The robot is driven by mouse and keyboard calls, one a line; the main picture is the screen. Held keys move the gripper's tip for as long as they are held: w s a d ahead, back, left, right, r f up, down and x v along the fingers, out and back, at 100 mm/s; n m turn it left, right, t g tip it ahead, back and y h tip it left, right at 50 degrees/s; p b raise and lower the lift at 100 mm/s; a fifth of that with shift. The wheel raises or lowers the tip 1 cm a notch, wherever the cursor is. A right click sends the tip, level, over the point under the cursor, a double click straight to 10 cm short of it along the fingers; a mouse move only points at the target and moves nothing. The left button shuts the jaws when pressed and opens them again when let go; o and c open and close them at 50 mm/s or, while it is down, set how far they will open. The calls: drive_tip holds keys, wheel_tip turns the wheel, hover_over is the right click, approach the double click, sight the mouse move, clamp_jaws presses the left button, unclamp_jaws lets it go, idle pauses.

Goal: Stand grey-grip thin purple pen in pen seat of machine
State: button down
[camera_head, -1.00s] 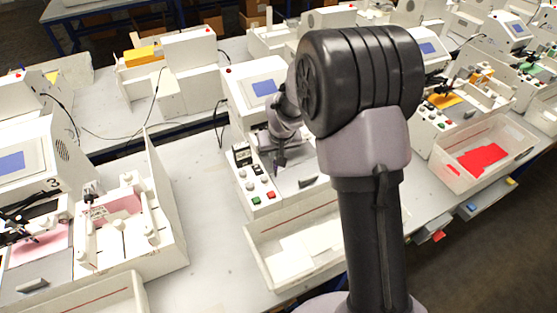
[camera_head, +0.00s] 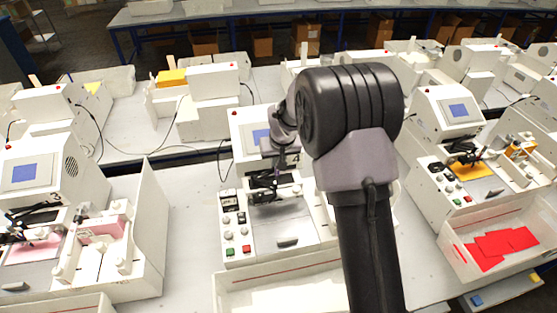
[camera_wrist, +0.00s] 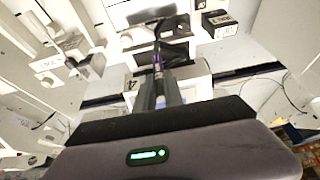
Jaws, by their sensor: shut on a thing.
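My gripper (camera_wrist: 160,88) is shut on a thin pen (camera_wrist: 157,62) with a grey section and purple parts, seen in the wrist view between the dark fingers. In the head view my gripper (camera_head: 279,162) is over the middle machine (camera_head: 243,121), just in front of its blue screen. The dark pen carriage (camera_head: 272,181) of this machine lies close below the gripper. The pen seat itself is too small and partly covered to make out, and I cannot tell whether the pen touches it.
Buttons and knobs (camera_head: 237,220) stand left of the machine's bed (camera_head: 283,228). A white tray (camera_head: 275,293) lies in front. Similar machines stand left and right (camera_head: 447,112), the right one with a tray of red sheets (camera_head: 503,242). My arm hides the machine's right side.

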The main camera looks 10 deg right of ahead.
sight(278, 172)
drive_tip(key=shift+d+f+b, duration=0.15)
drive_tip(key=shift+f+b, duration=0.1)
drive_tip(key=shift+b, duration=0.25)
wheel_tip(278, 172, down, 6)
drive_tip(key=b, duration=0.5)
drive_tip(key=shift+r, duration=0.35)
drive_tip(key=shift+b, duration=0.6)
idle(0.4)
drive_tip(key=shift+f+b, duration=3.65)
drive_tip(key=shift+f, duration=0.55)
drive_tip(key=c, duration=1.4)
unclamp_jaws()
drive_tip(key=shift+o, duration=0.2)
drive_tip(key=p+v, duration=0.2)
drive_tip(key=v, duration=1.5)
drive_tip(key=shift+r, duration=0.3)
